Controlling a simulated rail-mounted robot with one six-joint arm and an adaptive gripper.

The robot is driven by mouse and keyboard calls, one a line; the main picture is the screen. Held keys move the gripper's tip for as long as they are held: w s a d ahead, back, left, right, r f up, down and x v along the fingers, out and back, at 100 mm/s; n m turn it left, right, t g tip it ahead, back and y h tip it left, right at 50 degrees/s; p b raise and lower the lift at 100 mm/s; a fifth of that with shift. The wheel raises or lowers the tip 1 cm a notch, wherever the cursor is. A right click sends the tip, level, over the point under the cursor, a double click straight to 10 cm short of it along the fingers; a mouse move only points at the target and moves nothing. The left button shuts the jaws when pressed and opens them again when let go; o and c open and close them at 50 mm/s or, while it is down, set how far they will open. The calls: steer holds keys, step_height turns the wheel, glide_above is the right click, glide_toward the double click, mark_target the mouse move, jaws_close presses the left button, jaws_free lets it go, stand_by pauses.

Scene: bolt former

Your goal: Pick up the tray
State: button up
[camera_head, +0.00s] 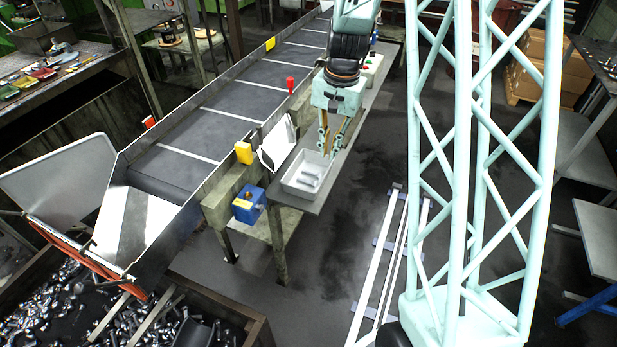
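The tray (296,192) is a small, light grey, shallow box with several grey metal parts in it. It sits on a narrow grey bench top beside the conveyor, near the middle of the view. My gripper (328,153) points down at the tray's far right edge. Its two fingers lean toward each other with a small gap between their tips. The tips overlap the tray's rim in the picture, and I cannot tell whether they touch or clasp it.
The conveyor (225,107) runs alongside on the left. A bin of metal parts (75,305) is at lower left. Floor rails (385,265) lie to the right, with dark open floor around.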

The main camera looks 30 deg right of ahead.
mark_target(325, 175)
steer(key=shift+w+a+f+b, duration=0.1)
steer(key=shift+f+b, duration=0.05)
steer(key=shift+f, duration=1.7)
steer(key=shift+w+a+f+b, duration=0.1)
steer(key=shift+f+b, duration=0.05)
steer(key=shift+f, duration=1.7)
steer(key=shift+w+a+f, duration=0.1)
steer(key=shift+w+f, duration=0.05)
steer(key=shift+f, duration=1.15)
steer(key=shift+w+f, duration=0.1)
steer(key=shift+f, duration=1.2)
jaws_close()
steer(key=shift+r, duration=0.2)
